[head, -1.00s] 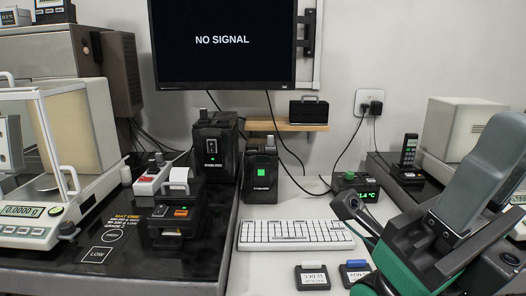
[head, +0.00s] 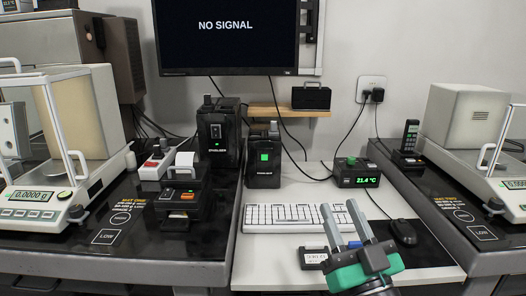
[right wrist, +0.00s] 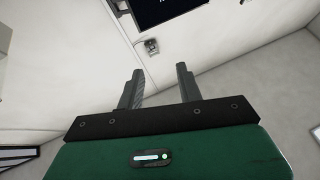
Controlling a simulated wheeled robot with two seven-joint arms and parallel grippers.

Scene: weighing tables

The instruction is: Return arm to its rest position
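My right gripper (head: 348,217) is at the lower right of the middle in the head view, a green body with two grey fingers pointing up and away. The fingers stand apart with nothing between them. In the right wrist view the same gripper (right wrist: 158,78) shows both fingers spread and empty, with wall and part of the monitor beyond. It overlaps the right end of the white keyboard (head: 285,218) in the picture; I cannot tell its height above the desk. My left gripper is out of view.
Balances stand on the left (head: 38,198) and right (head: 508,190). A label printer (head: 180,205) and black devices fill the left bench. A green temperature display (head: 358,173) and a mouse (head: 402,232) lie right of the keyboard. A small black-and-white block (head: 312,257) is beside my gripper.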

